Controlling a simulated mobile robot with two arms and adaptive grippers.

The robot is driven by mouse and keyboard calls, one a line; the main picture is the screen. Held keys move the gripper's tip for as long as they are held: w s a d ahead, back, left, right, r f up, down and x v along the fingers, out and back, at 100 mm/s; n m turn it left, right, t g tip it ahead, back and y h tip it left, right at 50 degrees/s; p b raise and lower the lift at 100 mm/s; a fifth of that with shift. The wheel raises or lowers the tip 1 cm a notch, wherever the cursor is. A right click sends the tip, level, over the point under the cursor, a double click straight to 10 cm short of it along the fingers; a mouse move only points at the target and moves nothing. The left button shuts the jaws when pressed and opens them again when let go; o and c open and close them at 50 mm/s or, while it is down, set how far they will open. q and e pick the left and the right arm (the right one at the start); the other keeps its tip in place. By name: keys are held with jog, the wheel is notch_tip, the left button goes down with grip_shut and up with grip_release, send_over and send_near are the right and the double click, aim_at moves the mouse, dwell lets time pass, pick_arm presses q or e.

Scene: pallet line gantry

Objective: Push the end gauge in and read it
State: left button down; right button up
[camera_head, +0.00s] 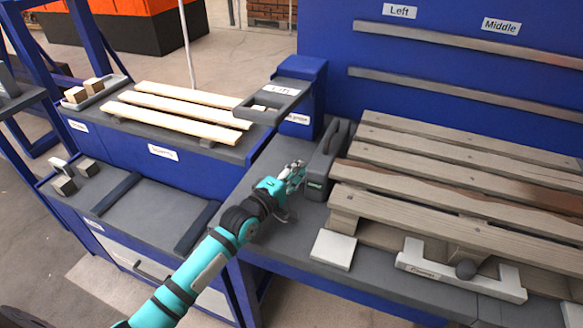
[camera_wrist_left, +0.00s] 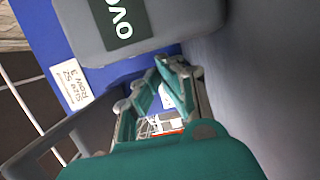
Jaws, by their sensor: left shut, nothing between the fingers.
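The end gauge (camera_head: 325,165) is a dark grey upright block with a handle and a small green label near its base. It stands on the bench at the left end of the wooden pallet (camera_head: 450,190). In the left wrist view the grey gauge (camera_wrist_left: 88,20) fills the top, its dark green label showing large white letters only in part. My left gripper (camera_head: 295,174) is shut and empty, low over the bench just left of the gauge. I cannot tell whether they touch. Its fingers also show in the left wrist view (camera_wrist_left: 167,75). My right gripper is not in view.
A white square plate (camera_head: 333,248) lies at the bench front. A white bracket (camera_head: 420,263) with a dark ball sits before the pallet. A grey tray (camera_head: 272,104) stands behind my gripper. Pale slats (camera_head: 170,112) lie on the left bench. Blue panels back the pallet.

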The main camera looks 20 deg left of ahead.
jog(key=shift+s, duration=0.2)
pick_arm(q)
jog(key=shift+d+r, duration=0.1)
jog(key=shift+d, duration=0.15)
jog(key=shift+d+p, duration=0.8)
jog(key=shift+d, duration=0.2)
jog(key=shift+s+d, duration=0.1)
jog(key=shift+d, duration=0.3)
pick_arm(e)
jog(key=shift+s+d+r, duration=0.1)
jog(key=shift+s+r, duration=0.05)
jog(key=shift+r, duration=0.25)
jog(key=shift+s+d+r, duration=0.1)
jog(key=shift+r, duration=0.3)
pick_arm(q)
jog(key=shift+a, duration=0.15)
